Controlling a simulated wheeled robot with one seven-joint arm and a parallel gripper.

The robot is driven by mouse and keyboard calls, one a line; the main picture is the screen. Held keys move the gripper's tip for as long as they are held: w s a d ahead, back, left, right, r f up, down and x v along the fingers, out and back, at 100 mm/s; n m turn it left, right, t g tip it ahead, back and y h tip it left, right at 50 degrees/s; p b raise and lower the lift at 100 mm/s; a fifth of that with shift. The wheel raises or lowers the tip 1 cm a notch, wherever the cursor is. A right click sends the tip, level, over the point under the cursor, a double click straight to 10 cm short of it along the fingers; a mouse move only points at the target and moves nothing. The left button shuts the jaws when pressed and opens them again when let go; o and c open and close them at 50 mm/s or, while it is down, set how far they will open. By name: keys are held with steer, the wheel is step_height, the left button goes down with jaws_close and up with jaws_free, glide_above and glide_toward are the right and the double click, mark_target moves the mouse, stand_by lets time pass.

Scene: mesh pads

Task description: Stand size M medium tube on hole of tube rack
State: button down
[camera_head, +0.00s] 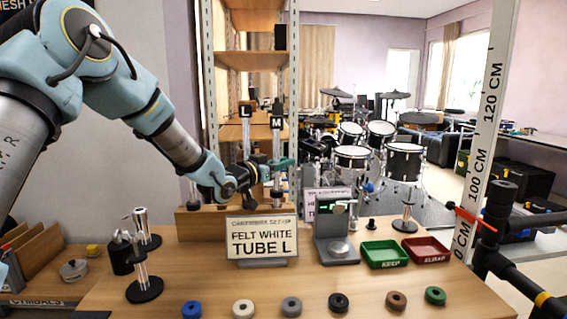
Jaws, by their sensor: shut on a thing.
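My gripper (281,165) is at the centre of the view, shut on the medium tube (277,138). This is a slim upright tube with a dark top marked M. Its lower end comes down near the wooden tube rack (194,225), behind the sign. I cannot tell whether it is in a hole or just above one. A second tube marked L (246,135) stands upright to its left, its lower part hidden by my arm. The sign hides much of the rack's front.
A "FELT WHITE TUBE L" sign (262,240) stands before the rack. A grey scale (337,247), green KEEP tray (384,254) and red SCRAP tray (426,250) are to the right. Several felt rings line the front. Metal stands (143,270) are at left.

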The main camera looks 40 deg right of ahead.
steer(key=c, duration=0.7)
jaws_free()
steer(key=a, duration=0.3)
steer(key=a+b, duration=0.1)
steer(key=a, duration=0.3)
steer(key=s+a+b, duration=0.1)
steer(key=a, duration=0.2)
steer(key=shift+a, duration=0.4)
